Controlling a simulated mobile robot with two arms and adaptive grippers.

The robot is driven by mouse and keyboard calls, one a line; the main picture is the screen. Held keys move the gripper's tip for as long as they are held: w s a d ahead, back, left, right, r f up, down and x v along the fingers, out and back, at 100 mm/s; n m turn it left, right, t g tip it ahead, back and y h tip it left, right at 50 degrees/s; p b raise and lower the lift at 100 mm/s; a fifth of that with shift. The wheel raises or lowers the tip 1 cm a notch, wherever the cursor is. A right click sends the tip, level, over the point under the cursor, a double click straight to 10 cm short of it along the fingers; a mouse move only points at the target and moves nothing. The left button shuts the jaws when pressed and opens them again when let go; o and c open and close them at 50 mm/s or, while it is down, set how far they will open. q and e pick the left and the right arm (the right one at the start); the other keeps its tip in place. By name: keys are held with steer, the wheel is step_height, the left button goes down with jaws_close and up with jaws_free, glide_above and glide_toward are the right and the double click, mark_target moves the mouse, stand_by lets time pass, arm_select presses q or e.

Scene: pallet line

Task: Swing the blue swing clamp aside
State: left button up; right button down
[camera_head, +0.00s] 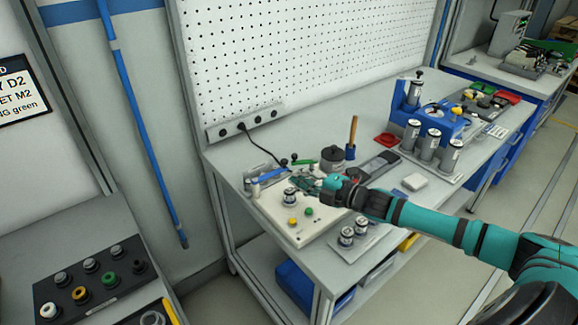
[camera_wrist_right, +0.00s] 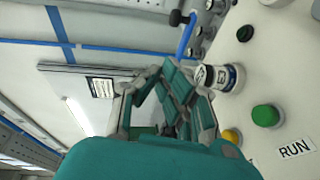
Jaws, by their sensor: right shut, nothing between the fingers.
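The blue swing clamp shows in the head view as a small blue arm (camera_head: 271,174) at the back left of the white fixture plate (camera_head: 271,213). In the right wrist view its blue bar (camera_wrist_right: 187,38) stands at the top, near a dark knob. My right gripper (camera_head: 309,184) is over the plate, to the right of the blue arm and apart from it. In the right wrist view its teal fingers (camera_wrist_right: 184,92) are shut and empty, beside a white and dark labelled cylinder (camera_wrist_right: 227,78). I cannot tell whether they touch the cylinder. My left gripper is not in view.
A yellow button (camera_head: 293,222) and a green button (camera_head: 309,211) sit at the plate's front. A green lever (camera_head: 304,161) and a dark round pot (camera_head: 333,158) stand behind my gripper. Several grey cylinders (camera_head: 430,144) stand farther right.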

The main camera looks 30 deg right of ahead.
mark_target(287, 163)
steer(key=w, duration=0.2)
steer(key=w+p, duration=0.1)
steer(key=w, duration=0.1)
steer(key=w+f, duration=0.1)
steer(key=w, duration=0.1)
steer(key=shift+w+d+p, duration=0.15)
steer(key=shift+p, duration=0.2)
steer(key=shift+w+d+f+b, duration=0.1)
steer(key=shift+w+d+b, duration=0.1)
steer(key=shift+w+b, duration=0.4)
steer(key=shift+w+d, duration=0.1)
steer(key=shift+w, duration=0.5)
steer(key=shift+s, duration=0.15)
